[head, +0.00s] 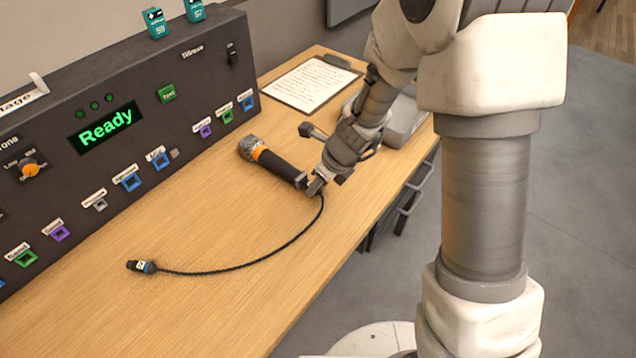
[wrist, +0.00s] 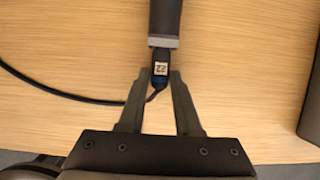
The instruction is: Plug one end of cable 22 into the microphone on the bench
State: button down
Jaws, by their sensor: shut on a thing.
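The microphone (head: 281,167) lies on the bench, with a silver head, an orange ring and a black handle. Its handle end (wrist: 165,22) shows at the top of the wrist view. My gripper (head: 315,186) is at that end, its fingertips (wrist: 160,73) shut on a dark blue plug (wrist: 160,57) labelled 22. The plug is in line with the handle and meets its grey end collar; how deep it sits I cannot tell. Cable 22 (head: 262,258) curves over the bench to its other plug (head: 141,267), which lies loose at the front left.
A black console (head: 60,180) with a "Ready" display and coloured labelled sockets lines the bench's left side. A clipboard (head: 311,83) with paper lies at the back. A grey case (head: 402,118) stands behind my gripper. The bench's front middle (head: 200,310) is clear.

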jog(key=c, duration=0.5)
grip_release()
jog(key=p+v, duration=0.7)
jog(key=v, duration=1)
jog(key=shift+s+r+p, duration=0.1)
jog(key=shift+r+p, duration=0.1)
jog(key=shift+p, duration=0.15)
